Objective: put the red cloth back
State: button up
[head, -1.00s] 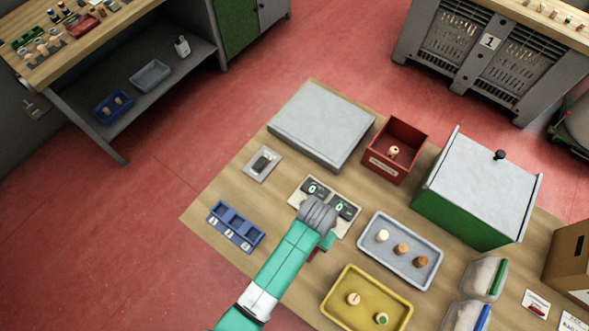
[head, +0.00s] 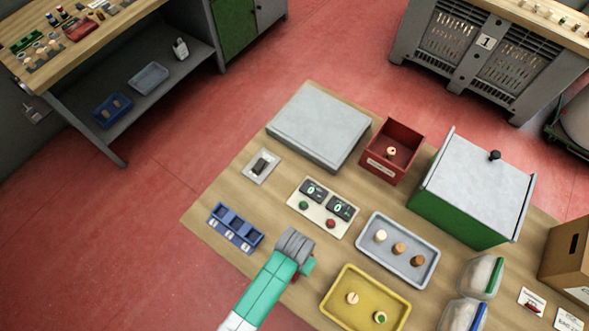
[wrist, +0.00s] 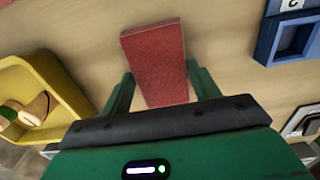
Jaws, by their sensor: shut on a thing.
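The red cloth (wrist: 155,62) shows in the wrist view as a flat folded piece between the two green fingers of my gripper (wrist: 160,88). My gripper is shut on it. I cannot tell whether the cloth touches the table.
A panel with two displays (head: 323,207) lies just beyond my gripper. A grey tray (head: 410,277) with several stoppers is to the right, with a red bin (head: 381,172) and a green box (head: 455,212) behind. Bare wood lies between the blue tray and the panel.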

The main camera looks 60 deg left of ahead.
jog(key=o, duration=0.9)
jog(key=shift+f, duration=0.1)
jog(key=shift+o, duration=0.2)
notch_tip(320, 180, up, 12)
jog(key=p, duration=0.1)
